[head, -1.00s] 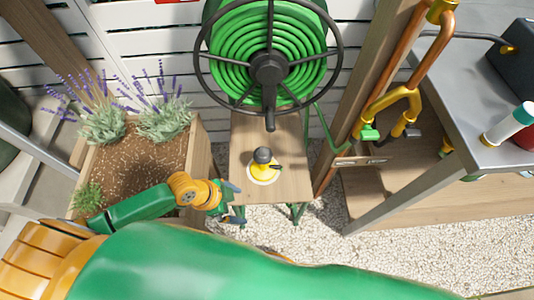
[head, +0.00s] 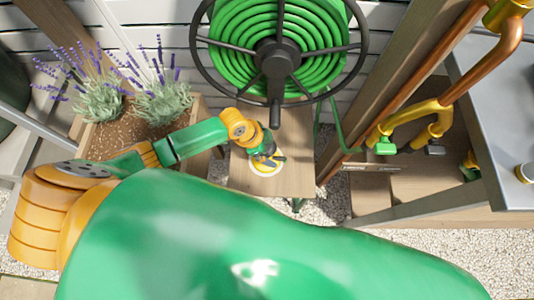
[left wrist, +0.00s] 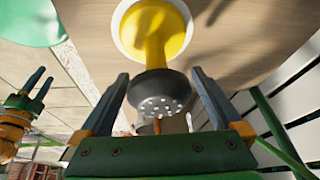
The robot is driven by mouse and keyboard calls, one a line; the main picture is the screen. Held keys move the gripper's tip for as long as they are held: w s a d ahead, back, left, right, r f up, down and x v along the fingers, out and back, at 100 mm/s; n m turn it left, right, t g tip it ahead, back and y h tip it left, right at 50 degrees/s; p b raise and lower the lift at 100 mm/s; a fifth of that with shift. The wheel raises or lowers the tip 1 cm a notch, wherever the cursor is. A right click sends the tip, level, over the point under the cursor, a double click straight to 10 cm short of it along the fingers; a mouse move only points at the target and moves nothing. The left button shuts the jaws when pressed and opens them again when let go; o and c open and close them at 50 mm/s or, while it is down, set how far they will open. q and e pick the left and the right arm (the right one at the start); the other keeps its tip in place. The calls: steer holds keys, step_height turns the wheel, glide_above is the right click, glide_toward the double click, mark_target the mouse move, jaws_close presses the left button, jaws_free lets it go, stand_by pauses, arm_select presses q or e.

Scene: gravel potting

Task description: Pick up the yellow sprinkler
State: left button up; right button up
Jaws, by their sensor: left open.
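The yellow sprinkler (left wrist: 158,30) has a dark grey perforated head and a round white base. It stands on a small wooden table (head: 296,178). In the head view my left gripper covers most of it, and its pale base rim (head: 268,171) shows. My left gripper (head: 270,158) is open at the sprinkler. In the left wrist view its dark fingers (left wrist: 162,80) are on either side of the grey head, with gaps visible; contact is not seen. My right gripper (left wrist: 38,85) shows at the left edge of that view, fingers apart and empty.
A green hose reel (head: 277,60) with a dark wheel is close behind the table. A planter with lavender (head: 160,100) stands to the left. A wooden post, copper pipes and a yellow tap (head: 420,122) are to the right, beside a grey counter (head: 505,105).

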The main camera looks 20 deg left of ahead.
arm_select(q)
steer(key=shift+f, duration=0.45)
steer(key=shift+r, duration=0.1)
jaws_close()
